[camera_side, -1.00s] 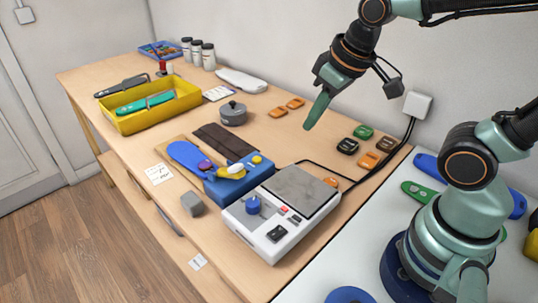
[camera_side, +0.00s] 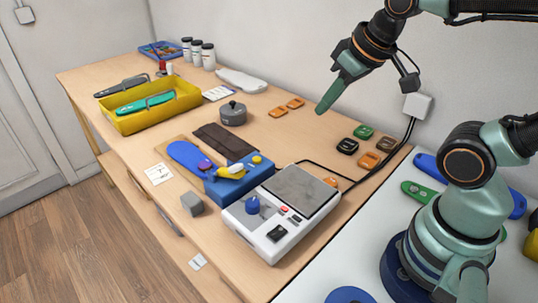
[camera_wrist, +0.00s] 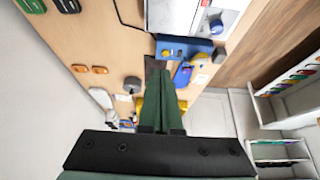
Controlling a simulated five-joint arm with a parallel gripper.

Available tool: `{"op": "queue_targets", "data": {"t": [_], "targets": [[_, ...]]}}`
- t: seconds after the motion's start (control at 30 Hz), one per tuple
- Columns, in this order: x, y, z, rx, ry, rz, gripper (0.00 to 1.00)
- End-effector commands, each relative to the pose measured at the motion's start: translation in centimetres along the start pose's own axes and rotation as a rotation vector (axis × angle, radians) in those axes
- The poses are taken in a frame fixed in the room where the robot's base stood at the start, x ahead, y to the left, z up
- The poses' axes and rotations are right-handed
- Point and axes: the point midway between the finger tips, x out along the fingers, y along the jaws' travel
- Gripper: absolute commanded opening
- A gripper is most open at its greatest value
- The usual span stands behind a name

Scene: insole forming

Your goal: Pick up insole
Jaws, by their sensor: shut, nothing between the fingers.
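A blue insole (camera_side: 186,155) lies flat on the wooden bench, its right end against a blue press-like fixture (camera_side: 232,182); it also shows in the wrist view (camera_wrist: 182,76), right of my fingers. A green insole-shaped piece (camera_side: 140,106) lies in the yellow tray (camera_side: 187,104). My gripper (camera_side: 321,109) is in the air above the back of the bench, right of the dark pot, apart from every insole. Its green fingers (camera_wrist: 157,72) are together and empty in the wrist view. Dark brown strips (camera_side: 222,140) lie behind the blue insole.
A white machine with a grey plate (camera_side: 300,190) stands at the bench's front right. A dark pot (camera_side: 232,114), orange and dark blocks (camera_side: 347,146), and a grey block (camera_side: 193,204) stand about. The wall runs close behind the bench.

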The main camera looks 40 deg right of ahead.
Motion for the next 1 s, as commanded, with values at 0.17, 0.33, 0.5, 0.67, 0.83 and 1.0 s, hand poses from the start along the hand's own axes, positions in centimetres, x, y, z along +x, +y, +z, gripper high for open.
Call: {"op": "queue_targets", "data": {"t": [0.17,0.33,0.5,0.67,0.83,1.0], "targets": [[0.0,0.0,0.0,0.000,0.000,0.000,0.00],[0.0,0.0,0.0,0.000,0.000,0.000,0.46],[0.0,0.0,0.0,0.000,0.000,0.000,1.00],[0.0,0.0,0.0,0.000,0.000,0.000,1.00],[-0.1,-0.2,-0.9,0.000,-0.014,-0.003,1.00],[-0.1,-0.9,-4.3,0.000,-0.068,-0.012,1.00]]}}
